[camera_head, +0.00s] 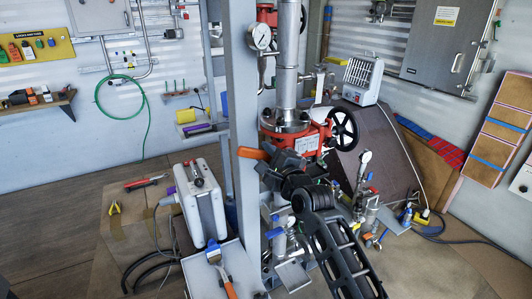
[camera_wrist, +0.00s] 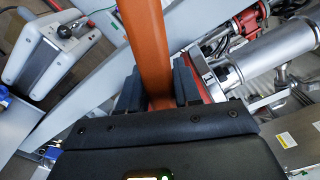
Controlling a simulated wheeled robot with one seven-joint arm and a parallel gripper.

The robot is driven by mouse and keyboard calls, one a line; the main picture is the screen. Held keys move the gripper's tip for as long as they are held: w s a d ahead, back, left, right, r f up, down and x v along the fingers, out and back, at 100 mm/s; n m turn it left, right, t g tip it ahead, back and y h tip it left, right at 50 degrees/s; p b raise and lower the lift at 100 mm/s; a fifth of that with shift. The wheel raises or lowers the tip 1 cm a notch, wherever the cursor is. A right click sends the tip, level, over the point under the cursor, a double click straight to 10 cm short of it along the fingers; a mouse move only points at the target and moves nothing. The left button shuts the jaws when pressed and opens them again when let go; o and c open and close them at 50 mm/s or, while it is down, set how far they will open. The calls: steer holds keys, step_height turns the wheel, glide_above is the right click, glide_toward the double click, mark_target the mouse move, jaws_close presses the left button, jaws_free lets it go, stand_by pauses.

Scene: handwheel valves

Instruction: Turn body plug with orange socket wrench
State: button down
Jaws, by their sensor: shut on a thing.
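The orange socket wrench (camera_head: 252,153) shows its orange handle sticking out to the left of my gripper (camera_head: 277,158) in the head view. In the wrist view the wrench (camera_wrist: 148,45) runs up between the two dark fingers of my gripper (camera_wrist: 158,85), which are shut on it. My gripper is close in front of the red valve body (camera_head: 308,142), just right of the grey post. I cannot make out the body plug or the socket end of the wrench; my gripper and arm cover that area in the head view.
A grey upright post (camera_head: 241,120) stands directly left of my gripper. A black handwheel (camera_head: 342,128) is to the right of the valve, and a pressure gauge (camera_head: 260,36) is above. A white case (camera_head: 202,200) stands at lower left. Small fittings crowd the area right of my arm.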

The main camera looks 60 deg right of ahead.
steer(key=shift+s+a, duration=0.15)
steer(key=shift+s, duration=0.05)
stand_by(0.5)
steer(key=shift+s+a, duration=0.15)
steer(key=shift+s, duration=0.05)
steer(key=shift+v, duration=2.5)
